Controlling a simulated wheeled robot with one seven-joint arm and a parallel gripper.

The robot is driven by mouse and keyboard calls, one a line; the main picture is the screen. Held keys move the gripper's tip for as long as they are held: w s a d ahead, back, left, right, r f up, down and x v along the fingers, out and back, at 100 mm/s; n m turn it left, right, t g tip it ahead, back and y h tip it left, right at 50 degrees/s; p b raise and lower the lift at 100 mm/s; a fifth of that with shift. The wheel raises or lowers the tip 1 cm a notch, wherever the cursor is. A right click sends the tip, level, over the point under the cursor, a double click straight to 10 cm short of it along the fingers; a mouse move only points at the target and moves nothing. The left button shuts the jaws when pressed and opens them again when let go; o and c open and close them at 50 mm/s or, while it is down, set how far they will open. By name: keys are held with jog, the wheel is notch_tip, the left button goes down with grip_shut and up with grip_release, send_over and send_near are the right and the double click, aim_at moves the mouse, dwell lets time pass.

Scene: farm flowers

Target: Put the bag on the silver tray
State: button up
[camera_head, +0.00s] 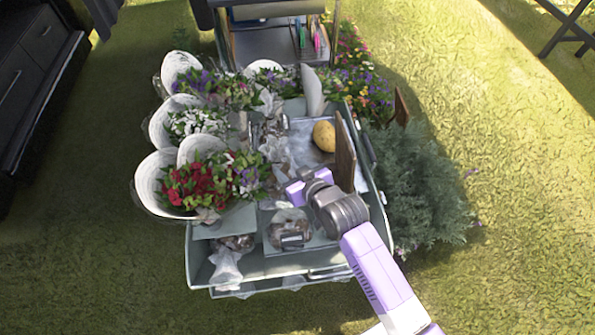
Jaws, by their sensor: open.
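My gripper (297,190) reaches in from the lower right and hovers over the middle of the cart; its jaws are open and it holds nothing that I can see. Clear wrapping (275,151) also shows farther back. A silver-grey tray (302,131) lies behind my gripper, with a yellow potato-like thing (324,136) on it. I cannot tell which bag is meant.
White cones of flowers (160,183) crowd the cart's left side. A brown upright board (345,152) stands right of the tray, close to my arm. The grey-green cart wall (262,287) edges the front. Bushy plants (415,190) stand at right; grass is open beyond.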

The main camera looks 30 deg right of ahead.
jog(key=v, duration=0.5)
jog(key=shift+p, duration=0.3)
jog(key=shift+s, duration=0.1)
jog(key=s+d+r+t, duration=0.1)
jog(key=s+r, duration=0.1)
jog(key=s, duration=1.5)
jog(key=s+r+t+h, duration=0.1)
jog(key=s+r, duration=1.2)
jog(key=s, duration=0.2)
jog(key=shift+s+m+t, duration=0.25)
jog(key=shift+m+t, duration=0.15)
jog(key=shift+r, duration=0.2)
